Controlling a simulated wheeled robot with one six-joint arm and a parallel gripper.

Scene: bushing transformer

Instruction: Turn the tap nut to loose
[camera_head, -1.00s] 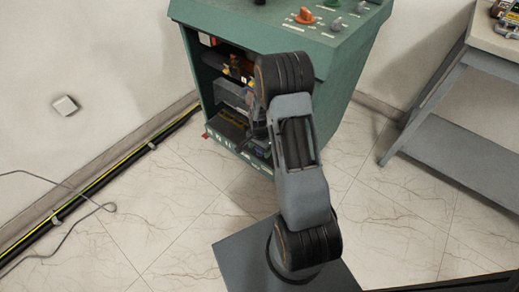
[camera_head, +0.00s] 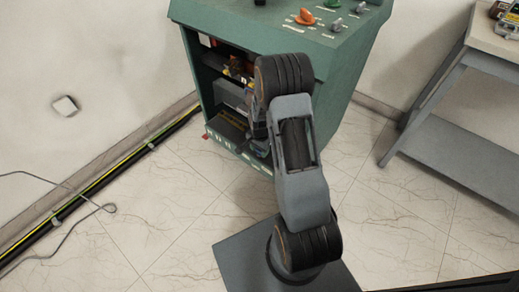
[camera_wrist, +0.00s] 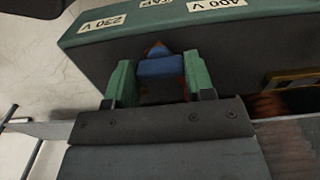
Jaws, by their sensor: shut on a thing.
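The tap nut (camera_wrist: 160,68) is a blue block with a brown pointed piece behind it, in front of the green panel. My gripper (camera_wrist: 158,77) has its green fingers on either side of the nut and is shut on it. The panel (camera_wrist: 120,28) carries the labels "230 V" and "400 V", with a third label partly cut off between them. In the head view the green cabinet (camera_head: 285,38) stands with its left side open.
A grey workbench (camera_head: 470,70) stands at the right. A black and yellow cable run (camera_head: 100,180) follows the wall at the left, with a thin loose cable nearby. The tiled floor between is clear. In the wrist view a brass-coloured piece (camera_wrist: 292,78) sits at the right.

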